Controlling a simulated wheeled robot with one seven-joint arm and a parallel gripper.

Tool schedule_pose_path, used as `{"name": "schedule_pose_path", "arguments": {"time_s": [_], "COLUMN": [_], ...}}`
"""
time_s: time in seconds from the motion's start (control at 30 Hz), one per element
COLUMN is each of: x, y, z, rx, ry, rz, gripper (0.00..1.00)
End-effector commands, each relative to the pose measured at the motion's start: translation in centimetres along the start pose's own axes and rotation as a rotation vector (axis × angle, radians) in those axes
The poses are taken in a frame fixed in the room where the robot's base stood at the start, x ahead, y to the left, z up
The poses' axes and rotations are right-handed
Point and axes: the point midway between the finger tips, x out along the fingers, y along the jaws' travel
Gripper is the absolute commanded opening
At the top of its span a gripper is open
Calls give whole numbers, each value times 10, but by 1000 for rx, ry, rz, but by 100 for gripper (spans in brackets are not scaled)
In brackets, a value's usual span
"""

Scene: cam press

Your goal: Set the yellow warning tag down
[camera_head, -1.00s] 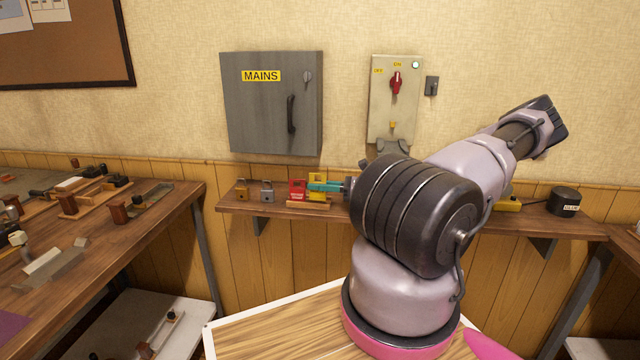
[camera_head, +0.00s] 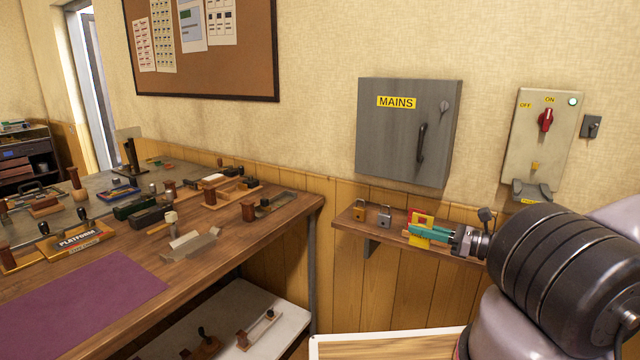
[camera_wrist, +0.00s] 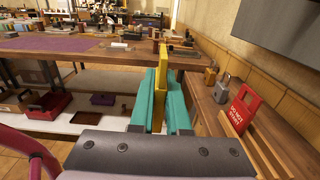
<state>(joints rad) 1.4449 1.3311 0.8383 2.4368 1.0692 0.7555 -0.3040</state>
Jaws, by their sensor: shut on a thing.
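My gripper (camera_head: 412,231) is shut on the yellow warning tag (camera_head: 422,239), which stands upright between the teal fingers. In the wrist view the yellow tag (camera_wrist: 164,62) shows edge-on, and its face cannot be read. The tag is in front of the small wall shelf (camera_head: 347,219), at about its height. A red tag marked DO NOT START (camera_wrist: 243,107) stands in a wooden rack (camera_wrist: 270,150), to the right of my gripper in the wrist view and apart from it.
A brass padlock (camera_head: 359,210) and a grey padlock (camera_head: 385,215) are on the shelf. The MAINS box (camera_head: 405,135) and switch panel (camera_head: 540,135) hang above. At left is a workbench with a bare purple mat (camera_head: 85,295) and many wooden fixtures.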

Motion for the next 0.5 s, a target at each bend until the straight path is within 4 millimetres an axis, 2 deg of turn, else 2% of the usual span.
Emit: {"name": "schedule_pose_path", "arguments": {"time_s": [0.1,0.23,0.37,0.5], "x": [19,38,51,62], "y": [0,-12,-30,-54], "z": [24,42,46,32], "rx": [-4,-3,1,6], "ry": [8,7,4,-1], "rz": [-35,-146,-296,-476], "gripper": [0,0,0,0]}}
